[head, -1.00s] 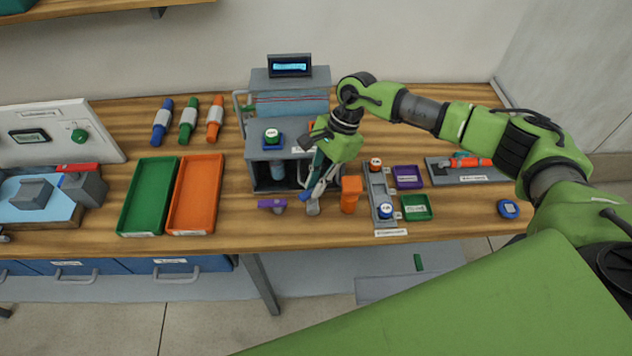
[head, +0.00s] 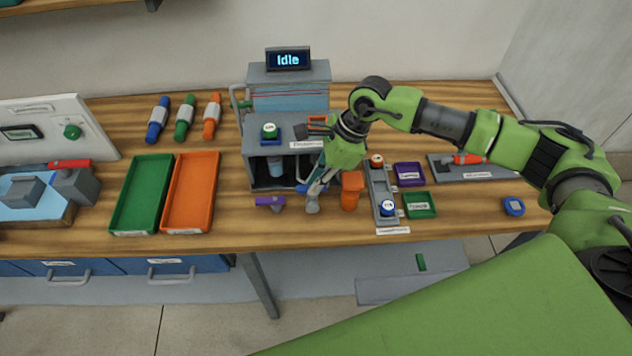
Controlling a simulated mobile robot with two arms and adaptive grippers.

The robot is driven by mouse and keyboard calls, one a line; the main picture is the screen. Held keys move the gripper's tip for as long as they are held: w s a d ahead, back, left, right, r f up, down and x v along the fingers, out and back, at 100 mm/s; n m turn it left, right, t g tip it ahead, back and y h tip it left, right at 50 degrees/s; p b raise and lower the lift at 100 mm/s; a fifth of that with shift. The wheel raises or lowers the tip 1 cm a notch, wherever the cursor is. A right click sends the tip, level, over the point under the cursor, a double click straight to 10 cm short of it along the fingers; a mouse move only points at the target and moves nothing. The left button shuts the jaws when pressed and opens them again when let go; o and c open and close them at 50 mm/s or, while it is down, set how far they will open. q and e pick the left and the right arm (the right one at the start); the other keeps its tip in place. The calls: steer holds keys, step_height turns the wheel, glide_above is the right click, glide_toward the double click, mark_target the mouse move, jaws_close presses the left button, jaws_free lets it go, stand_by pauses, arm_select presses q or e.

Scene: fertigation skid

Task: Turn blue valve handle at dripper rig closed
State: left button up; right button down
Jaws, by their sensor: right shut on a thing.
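The dripper rig is a grey box (head: 300,128) with a display (head: 288,60) on top that reads "Idle". Along its front stand a purple valve handle (head: 268,201), a grey valve body (head: 312,205) and an orange valve handle (head: 350,188). A bit of the blue valve handle (head: 302,187) shows beside the fingers of my right gripper (head: 317,187). The gripper is shut on this blue handle, pointing down above the grey body. The fingers hide most of the handle, so its exact angle is unclear. My left gripper is not in view.
A green tray (head: 115,213) and an orange tray (head: 168,210) lie left of the rig. A grey rack (head: 379,190) and small purple (head: 422,174) and green (head: 433,205) trays stand close on the right. The orange handle is very near my gripper.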

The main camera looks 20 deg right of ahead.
stand_by(0.5)
steer(key=c, duration=2)
jaws_free()
steer(key=shift+c, duration=0.2)
steer(key=shift+r, duration=0.1)
steer(key=v, duration=1.2)
steer(key=shift+s, duration=0.15)
